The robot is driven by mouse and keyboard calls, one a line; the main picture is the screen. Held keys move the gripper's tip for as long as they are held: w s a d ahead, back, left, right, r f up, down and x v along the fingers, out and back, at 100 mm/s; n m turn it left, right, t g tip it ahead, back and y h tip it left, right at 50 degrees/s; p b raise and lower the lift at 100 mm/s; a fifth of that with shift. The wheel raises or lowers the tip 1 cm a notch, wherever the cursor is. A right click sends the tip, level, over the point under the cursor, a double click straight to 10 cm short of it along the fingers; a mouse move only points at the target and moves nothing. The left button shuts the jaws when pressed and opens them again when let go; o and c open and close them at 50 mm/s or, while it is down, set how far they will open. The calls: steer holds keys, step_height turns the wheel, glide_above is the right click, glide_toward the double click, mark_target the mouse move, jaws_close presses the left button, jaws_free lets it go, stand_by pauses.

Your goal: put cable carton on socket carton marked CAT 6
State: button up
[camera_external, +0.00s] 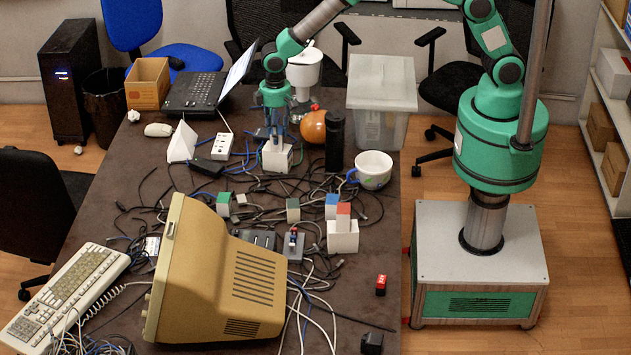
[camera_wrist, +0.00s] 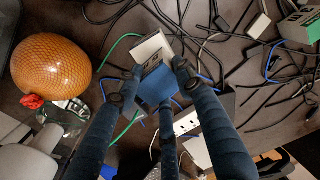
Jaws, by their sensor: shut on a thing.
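My gripper (camera_external: 276,141) is low over the back middle of the table. In the wrist view its dark fingers (camera_wrist: 152,82) are closed around a small carton with a blue face (camera_wrist: 156,88) and a white face carrying dark print that I cannot read. In the external view a white carton (camera_external: 276,160) shows right at the fingertips; I cannot tell whether it touches the table. Another white carton (camera_external: 343,240) stands at the right, with a red-topped carton (camera_external: 343,212) on or just behind it and a blue-topped carton (camera_external: 331,202) beside that. No CAT 6 mark is readable.
A power strip (camera_external: 222,147) lies left. Loose cables cover the middle. Green-topped cartons (camera_external: 293,210) and a beige monitor (camera_external: 215,275) are nearer. The right front is mostly clear.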

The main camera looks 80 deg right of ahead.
steer(key=o, duration=1.3)
steer(key=shift+c, duration=0.2)
step_height(320, 180, up, 12)
steer(key=p, duration=0.2)
steer(key=shift+r, duration=0.15)
